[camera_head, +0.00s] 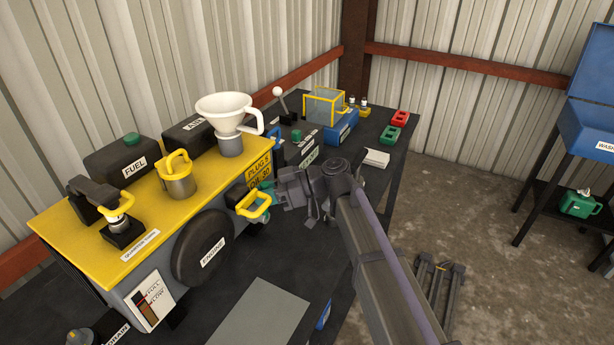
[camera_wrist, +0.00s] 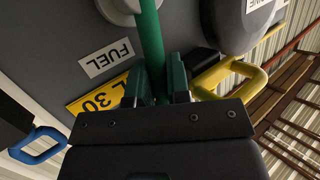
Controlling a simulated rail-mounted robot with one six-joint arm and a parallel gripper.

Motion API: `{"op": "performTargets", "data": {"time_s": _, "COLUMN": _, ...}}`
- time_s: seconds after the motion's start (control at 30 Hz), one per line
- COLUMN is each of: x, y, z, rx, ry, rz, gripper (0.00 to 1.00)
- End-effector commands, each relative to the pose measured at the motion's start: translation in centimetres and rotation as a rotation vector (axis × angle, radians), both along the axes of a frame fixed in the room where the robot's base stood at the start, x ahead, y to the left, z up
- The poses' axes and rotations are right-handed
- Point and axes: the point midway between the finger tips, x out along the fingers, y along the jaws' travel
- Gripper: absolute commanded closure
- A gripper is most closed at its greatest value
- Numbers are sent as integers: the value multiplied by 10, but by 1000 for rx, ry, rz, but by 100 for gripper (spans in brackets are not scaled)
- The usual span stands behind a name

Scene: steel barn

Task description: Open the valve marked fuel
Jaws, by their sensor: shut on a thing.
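In the wrist view, a long green lever (camera_wrist: 151,35) rises from a pale round hub (camera_wrist: 120,8) on the grey machine side. A white FUEL label (camera_wrist: 107,58) is fixed beside it. My gripper (camera_wrist: 156,75) has its dark green fingers on both sides of this lever and is shut on it. In the head view, my gripper (camera_head: 268,190) is at the right end of the yellow-topped machine (camera_head: 115,240); it hides most of the valve there.
A yellow loop handle (camera_head: 255,207) is close beside my gripper and also shows in the wrist view (camera_wrist: 238,82). A blue handle (camera_wrist: 38,148) is at lower left there. A white funnel (camera_head: 225,105) stands on the machine. A black FUEL tank (camera_head: 112,163) is behind it.

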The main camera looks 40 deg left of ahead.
Motion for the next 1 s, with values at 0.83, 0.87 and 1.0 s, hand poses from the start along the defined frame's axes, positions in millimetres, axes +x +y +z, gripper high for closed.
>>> {"op": "performTargets", "data": {"time_s": 0.83, "x": 17, "y": -19, "z": 9, "rx": 2, "ry": -11, "rz": 1, "gripper": 73}}
{"op": "performTargets", "data": {"time_s": 0.87, "x": 22, "y": -24, "z": 11, "rx": 2, "ry": -11, "rz": 0, "gripper": 73}}
{"op": "performTargets", "data": {"time_s": 1.0, "x": 47, "y": -50, "z": 20, "rx": 2, "ry": -12, "rz": 1, "gripper": 73}}
